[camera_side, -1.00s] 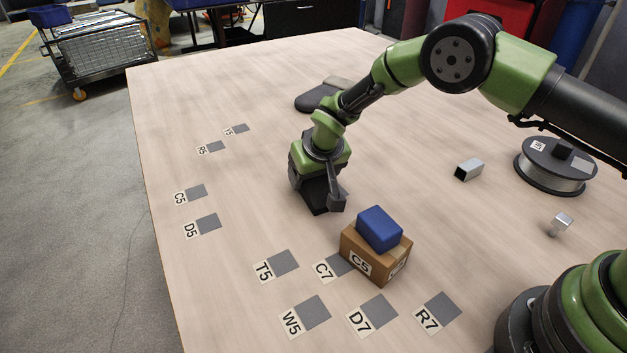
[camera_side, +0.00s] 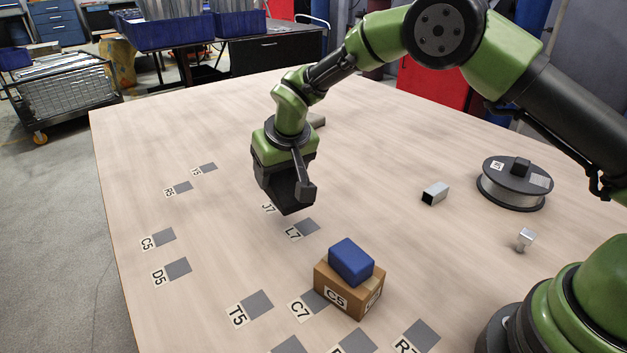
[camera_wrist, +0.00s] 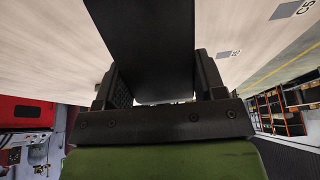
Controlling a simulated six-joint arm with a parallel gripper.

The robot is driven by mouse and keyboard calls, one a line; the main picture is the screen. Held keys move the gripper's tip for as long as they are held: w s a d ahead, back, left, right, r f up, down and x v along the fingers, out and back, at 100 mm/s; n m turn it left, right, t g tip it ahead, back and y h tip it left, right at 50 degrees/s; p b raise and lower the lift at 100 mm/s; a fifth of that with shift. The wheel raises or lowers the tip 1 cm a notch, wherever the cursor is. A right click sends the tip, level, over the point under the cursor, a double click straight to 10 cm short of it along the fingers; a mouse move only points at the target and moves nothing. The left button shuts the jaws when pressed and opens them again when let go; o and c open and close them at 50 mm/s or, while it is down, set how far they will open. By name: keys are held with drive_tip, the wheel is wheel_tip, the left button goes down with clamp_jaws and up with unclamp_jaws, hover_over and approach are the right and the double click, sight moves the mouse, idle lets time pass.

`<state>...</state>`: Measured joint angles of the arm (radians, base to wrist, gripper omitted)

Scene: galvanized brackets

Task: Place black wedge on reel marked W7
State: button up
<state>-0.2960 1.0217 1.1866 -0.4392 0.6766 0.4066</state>
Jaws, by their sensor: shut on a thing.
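My gripper (camera_side: 287,184) is shut on a black wedge (camera_side: 284,197) and holds it above the table, left of the middle in the side view. In the wrist view the wedge (camera_wrist: 152,45) fills the space between the jaws. A reel (camera_side: 513,197) with dark flanges and a silvery winding lies flat at the right, well apart from my gripper. Its white label is too small to read surely. A small black block (camera_side: 520,166) sits on top of the reel.
A metal tube piece (camera_side: 434,194) and a small shiny bracket (camera_side: 525,238) lie near the reel. Several grey squares with labels mark the table's left and front.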

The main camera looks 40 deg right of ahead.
drive_tip(key=shift+r, duration=0.55)
drive_tip(key=shift+w+d, duration=0.1)
drive_tip(key=shift+d, duration=0.25)
drive_tip(key=s+d+r+m+g+h, duration=0.15)
drive_tip(key=d+m, duration=0.35)
drive_tip(key=d, duration=1)
drive_tip(key=s+d+r+m+h, duration=0.2)
drive_tip(key=d+r+m, duration=0.15)
drive_tip(key=d, duration=1.25)
drive_tip(key=s+d+r+m+g, duration=0.2)
drive_tip(key=s+d+m, duration=0.2)
drive_tip(key=s+d, duration=0.55)
drive_tip(key=m+g, duration=0.1)
drive_tip(key=m, duration=0.4)
hover_over(525, 159)
wheel_tip(525, 159, down, 3)
drive_tip(key=shift+f+n+h, duration=0.1)
drive_tip(key=shift+n+h, duration=0.15)
drive_tip(key=shift+f, duration=2.4)
